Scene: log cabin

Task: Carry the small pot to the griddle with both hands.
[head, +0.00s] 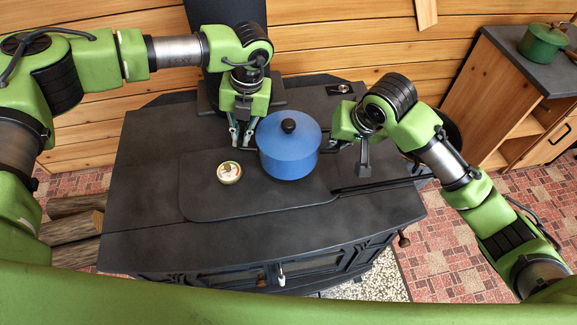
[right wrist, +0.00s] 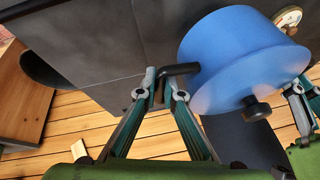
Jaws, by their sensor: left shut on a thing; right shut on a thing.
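The small pot (head: 288,152) is blue with a lid and black knob, and looks upright over the back right part of the griddle (head: 215,205), a dark flat plate on the stove top. I cannot tell whether it touches the plate. My left gripper (head: 241,138) is shut at the pot's left side; its handle there is hidden. My right gripper (head: 333,147) is shut on the pot's right black handle. In the right wrist view that handle (right wrist: 182,69) lies between my right fingertips (right wrist: 163,84), beside the blue wall (right wrist: 225,60).
The stove top (head: 150,155) is bare at left. A small dark object (head: 340,88) lies at its back. A green pot (head: 543,42) stands on a cabinet at right. Logs (head: 72,225) lie at lower left.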

